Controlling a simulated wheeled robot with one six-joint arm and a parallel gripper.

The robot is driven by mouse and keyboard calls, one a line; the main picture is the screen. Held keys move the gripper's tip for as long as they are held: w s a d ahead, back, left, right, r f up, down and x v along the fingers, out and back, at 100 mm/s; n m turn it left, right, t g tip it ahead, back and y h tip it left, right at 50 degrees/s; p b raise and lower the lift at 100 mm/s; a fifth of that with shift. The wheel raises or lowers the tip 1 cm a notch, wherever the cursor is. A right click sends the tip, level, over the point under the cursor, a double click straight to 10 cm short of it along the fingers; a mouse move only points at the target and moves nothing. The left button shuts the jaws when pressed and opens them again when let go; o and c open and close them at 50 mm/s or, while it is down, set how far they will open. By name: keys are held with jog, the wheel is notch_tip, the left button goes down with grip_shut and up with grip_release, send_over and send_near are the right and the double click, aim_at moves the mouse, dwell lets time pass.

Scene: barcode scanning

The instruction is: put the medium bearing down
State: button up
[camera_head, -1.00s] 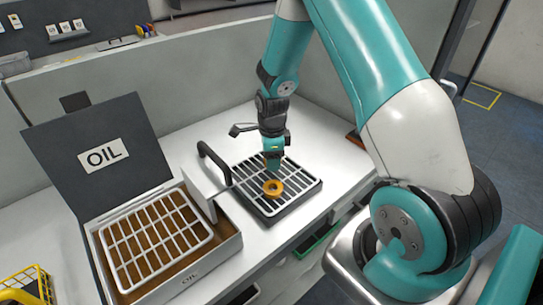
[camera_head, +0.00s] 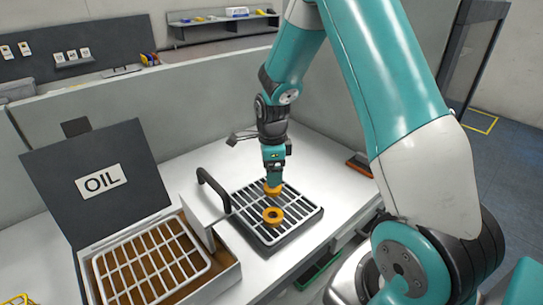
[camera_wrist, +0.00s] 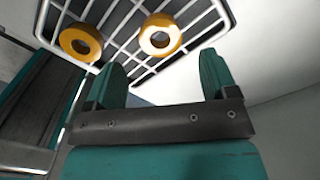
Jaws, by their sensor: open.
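Two gold ring-shaped bearings lie on the grey slatted rack (camera_head: 252,228). One bearing (camera_head: 272,190) is just below my gripper (camera_head: 273,183), and its top is partly hidden by the fingers. The other bearing (camera_head: 273,215) lies nearer the rack's front. In the wrist view, one bearing (camera_wrist: 160,35) shows beyond the gap between my open fingers (camera_wrist: 160,72), and the other bearing (camera_wrist: 80,42) is left of the left finger. Nothing is between the fingers. Which bearing is the medium one cannot be told by size.
An open box labelled OIL (camera_head: 100,182) with a white wire basket (camera_head: 152,262) stands left of the rack.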

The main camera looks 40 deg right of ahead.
notch_tip(320, 180, up, 6)
jog(key=s+a+r+n+y, duration=0.1)
jog(key=s+a+r+n, duration=0.3)
jog(key=a+n, duration=0.3)
jog(key=s+a+r+n+y, duration=0.1)
jog(key=s+a+r+n, duration=0.3)
jog(key=a+n, duration=0.25)
jog(key=s+a+r+n+y, duration=0.1)
jog(key=s+a+r+n, duration=0.1)
jog(key=s+a+n, duration=0.2)
jog(key=s+a+r+n+y, duration=0.1)
jog(key=s+a+n, duration=0.4)
jog(key=s+n, duration=0.5)
jog(key=n, duration=0.4)
jog(key=shift+s+r+b, duration=0.2)
jog(key=shift+r+b, duration=0.2)
jog(key=shift+c, duration=0.2)
